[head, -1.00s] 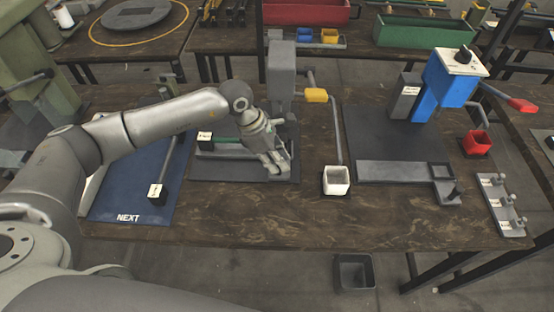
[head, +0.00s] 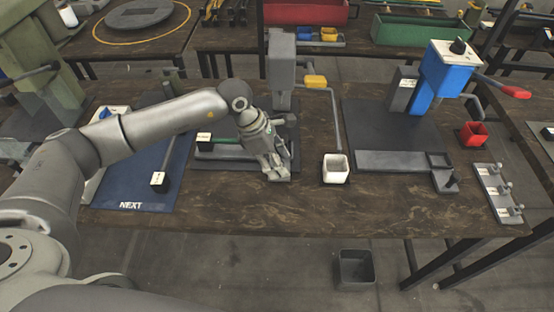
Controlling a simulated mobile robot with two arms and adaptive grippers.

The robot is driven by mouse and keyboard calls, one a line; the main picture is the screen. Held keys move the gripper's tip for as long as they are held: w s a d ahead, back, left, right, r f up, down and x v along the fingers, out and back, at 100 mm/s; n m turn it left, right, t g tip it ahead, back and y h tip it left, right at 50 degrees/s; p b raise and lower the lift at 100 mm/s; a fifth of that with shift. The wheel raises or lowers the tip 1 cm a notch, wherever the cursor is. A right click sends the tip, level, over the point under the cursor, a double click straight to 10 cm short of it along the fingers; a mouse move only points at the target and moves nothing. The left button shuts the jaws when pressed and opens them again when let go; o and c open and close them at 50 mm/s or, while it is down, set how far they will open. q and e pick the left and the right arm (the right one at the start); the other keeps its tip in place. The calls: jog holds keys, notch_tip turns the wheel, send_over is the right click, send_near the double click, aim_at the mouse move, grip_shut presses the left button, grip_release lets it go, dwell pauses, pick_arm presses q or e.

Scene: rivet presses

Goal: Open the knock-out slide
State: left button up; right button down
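The grey press (head: 281,70) stands mid-table, with a dark base (head: 215,173) in front of it. A black block with a white tag (head: 204,139) and a thin green strip lie on that base, left of my gripper. I cannot read the tag or tell for certain which part is the knock-out slide. My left gripper (head: 276,174) points down over the right front part of the base. Its fingers look close together, but any grip on a part is hidden. My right gripper is not in view.
A white cup (head: 336,169) stands right of the base. The blue press (head: 440,78) and a red cup (head: 473,134) are further right. A blue mat marked NEXT (head: 128,190) lies left. The table's front strip is clear.

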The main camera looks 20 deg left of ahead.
pick_arm(q)
jog(key=shift+r, duration=0.15)
jog(key=v, duration=1.1)
jog(key=shift+a+r, duration=0.25)
jog(key=shift+r, duration=0.1)
jog(key=shift+s+f, duration=0.1)
